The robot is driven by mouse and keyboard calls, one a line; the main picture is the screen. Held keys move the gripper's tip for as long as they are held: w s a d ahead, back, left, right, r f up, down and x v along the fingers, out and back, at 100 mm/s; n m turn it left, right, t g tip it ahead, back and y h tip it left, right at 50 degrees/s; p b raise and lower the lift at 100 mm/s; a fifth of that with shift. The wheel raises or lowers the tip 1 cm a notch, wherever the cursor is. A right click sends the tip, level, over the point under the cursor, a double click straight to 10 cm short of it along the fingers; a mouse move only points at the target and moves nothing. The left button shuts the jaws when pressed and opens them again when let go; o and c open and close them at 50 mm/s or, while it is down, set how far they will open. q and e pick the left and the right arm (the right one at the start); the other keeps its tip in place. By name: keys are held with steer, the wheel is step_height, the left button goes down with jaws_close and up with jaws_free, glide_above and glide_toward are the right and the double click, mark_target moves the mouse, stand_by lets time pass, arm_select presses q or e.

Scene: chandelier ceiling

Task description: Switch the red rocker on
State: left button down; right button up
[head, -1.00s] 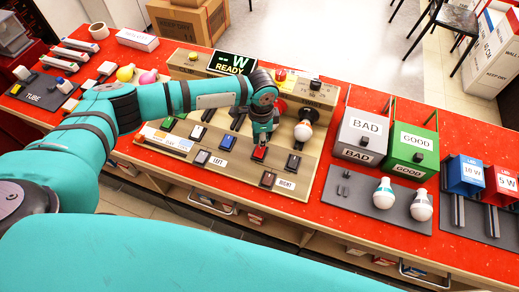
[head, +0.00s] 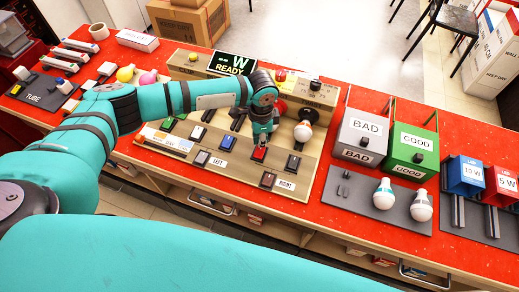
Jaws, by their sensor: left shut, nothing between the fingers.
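The red rocker (head: 259,154) sits on the tan test panel (head: 228,182), in the row of rockers near the panel's middle. My left gripper (head: 263,139) points down just above and behind the red rocker. It is shut with nothing in it. I cannot tell whether the fingertips touch the rocker, or which way the rocker is tilted. The display (head: 232,64) at the back of the panel reads "-- W READY". My right gripper is not in view.
Other rockers, such as a green one (head: 167,124) and a blue one (head: 201,158), lie around it. A white bulb (head: 302,132) stands on the panel's right. The grey BAD box (head: 359,135) and green GOOD box (head: 413,150) stand further right, behind two bulbs.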

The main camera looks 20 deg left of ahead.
arm_select(q)
steer(key=shift+f+b, duration=0.6)
steer(key=shift+f, duration=0.6)
stand_by(0.6)
step_height(320, 180, up, 7)
steer(key=p, duration=0.7)
steer(key=shift+r+p, duration=0.1)
steer(key=shift+p, duration=0.25)
